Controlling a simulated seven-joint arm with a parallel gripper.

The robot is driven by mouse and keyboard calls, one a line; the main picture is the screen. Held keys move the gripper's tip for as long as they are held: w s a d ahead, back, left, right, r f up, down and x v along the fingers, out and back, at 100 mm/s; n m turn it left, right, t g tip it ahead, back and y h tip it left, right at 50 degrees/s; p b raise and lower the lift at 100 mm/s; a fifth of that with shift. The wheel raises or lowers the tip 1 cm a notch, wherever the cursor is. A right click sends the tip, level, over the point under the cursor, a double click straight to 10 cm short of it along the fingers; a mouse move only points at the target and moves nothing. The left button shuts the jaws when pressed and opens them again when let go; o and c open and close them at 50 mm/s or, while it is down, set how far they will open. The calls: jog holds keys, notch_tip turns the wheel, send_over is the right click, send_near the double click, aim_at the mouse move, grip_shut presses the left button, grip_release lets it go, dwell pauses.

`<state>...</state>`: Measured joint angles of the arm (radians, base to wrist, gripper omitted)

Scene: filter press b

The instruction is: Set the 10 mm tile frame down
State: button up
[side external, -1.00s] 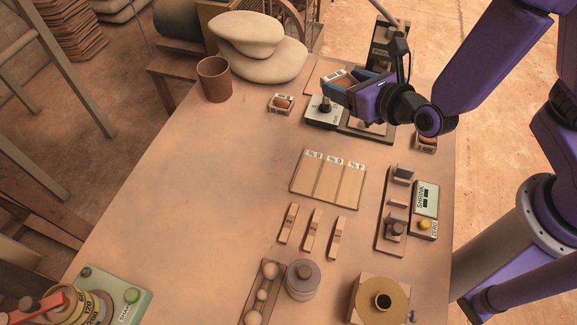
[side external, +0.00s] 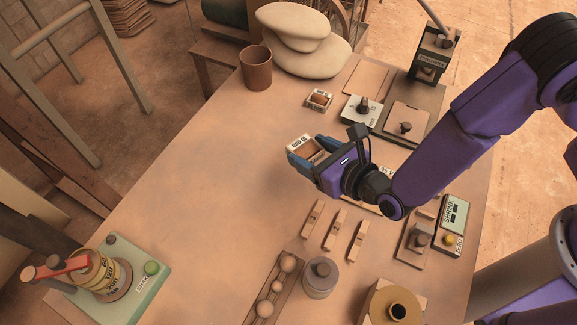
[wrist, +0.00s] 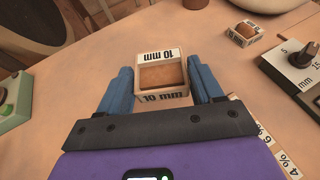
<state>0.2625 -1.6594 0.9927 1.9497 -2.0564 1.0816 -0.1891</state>
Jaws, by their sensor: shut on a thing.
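The 10 mm tile frame (side external: 299,142) is a small pale box frame with a brown tile in it. In the wrist view the frame (wrist: 163,95) shows "10 mm" labels on its far and near walls. My gripper (wrist: 161,88) is shut on it, with one blue finger on each side. In the side view my gripper (side external: 312,152) holds the frame over the middle of the table, left of the percent-marked board. The frame seems raised off the table, with a soft shadow below. Its underside is hidden.
Another tile frame (side external: 320,100) stands farther back, beside the mm dial plate (side external: 362,109). A brown cup (side external: 256,68) and a press (side external: 434,55) are at the back. Several wooden pieces (side external: 336,230) lie in front. The table's left middle (side external: 220,190) is clear.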

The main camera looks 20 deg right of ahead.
send_over(287, 175)
notch_tip(287, 175, down, 6)
jog(key=shift+d+r, duration=0.1)
jog(key=shift+f, duration=1.75)
jog(key=shift+f, duration=0.15)
jog(key=o, duration=1.3)
jog(key=shift+r, duration=0.2)
jog(key=v, duration=1.1)
jog(key=shift+s+d+r, duration=0.1)
jog(key=shift+s+d, duration=0.05)
jog(key=shift+s, duration=0.2)
